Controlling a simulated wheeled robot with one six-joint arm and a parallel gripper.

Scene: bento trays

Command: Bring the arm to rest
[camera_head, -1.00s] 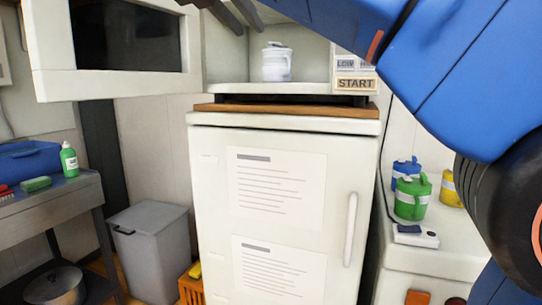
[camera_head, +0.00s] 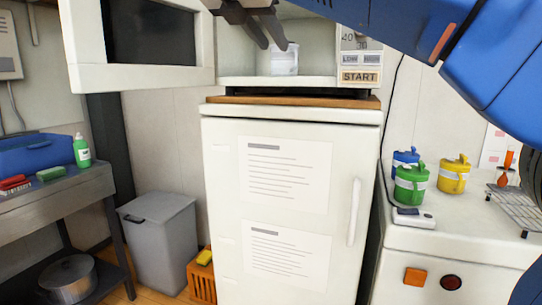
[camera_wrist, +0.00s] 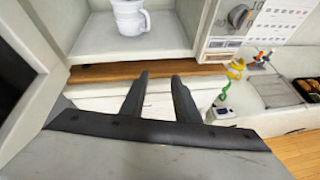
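My gripper (camera_head: 269,46) hangs in front of the open microwave at the top of the head view. In the wrist view my gripper (camera_wrist: 158,76) has its two dark fingers apart with nothing between them. A white lidded mug (camera_head: 284,60) stands inside the microwave, partly behind a finger in the head view. It also shows in the wrist view (camera_wrist: 130,17), upright and apart from the fingers. My blue arm crosses the upper right of the head view.
The microwave door (camera_head: 204,50) stands open to the left. The microwave sits on a wooden board (camera_head: 300,102) atop a white fridge (camera_head: 342,150). Blue, green (camera_head: 411,184) and yellow (camera_head: 453,176) containers stand on the right counter. A grey bin (camera_head: 160,240) stands on the floor at left.

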